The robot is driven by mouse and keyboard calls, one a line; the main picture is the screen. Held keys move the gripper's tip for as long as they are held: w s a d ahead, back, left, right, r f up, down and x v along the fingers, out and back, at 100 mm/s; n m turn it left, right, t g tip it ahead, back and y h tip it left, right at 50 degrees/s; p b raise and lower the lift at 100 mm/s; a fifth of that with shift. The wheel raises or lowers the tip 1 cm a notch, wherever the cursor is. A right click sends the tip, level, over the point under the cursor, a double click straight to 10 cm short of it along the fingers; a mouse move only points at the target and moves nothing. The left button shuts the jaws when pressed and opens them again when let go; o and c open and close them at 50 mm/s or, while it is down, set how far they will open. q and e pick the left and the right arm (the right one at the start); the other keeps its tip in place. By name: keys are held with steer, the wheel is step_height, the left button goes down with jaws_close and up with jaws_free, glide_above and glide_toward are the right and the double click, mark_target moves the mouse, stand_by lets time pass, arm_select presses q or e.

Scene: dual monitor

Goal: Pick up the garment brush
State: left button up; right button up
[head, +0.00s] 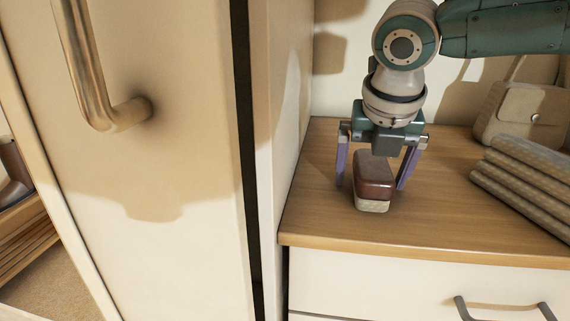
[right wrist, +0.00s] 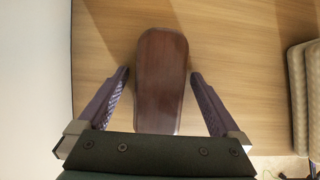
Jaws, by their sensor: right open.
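The garment brush (head: 374,177) has a dark brown back over pale bristles and stands bristles down on the wooden top of the drawer unit. It also shows in the right wrist view (right wrist: 161,75), where its brown back lies between the two fingers. My right gripper (head: 374,186) is open and points down over the brush, with one purple finger on each side. In the right wrist view (right wrist: 160,80) there is a gap between each finger and the brush. My left gripper is not in view.
A stack of folded cloths (head: 525,180) lies to the right of the brush, with a beige handbag (head: 520,115) behind it. A tall cream cabinet (head: 160,200) with a metal handle stands close on the left. The wooden top (head: 320,220) is clear in front.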

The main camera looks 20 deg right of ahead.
steer(key=shift+c, duration=0.2)
steer(key=c, duration=1.5)
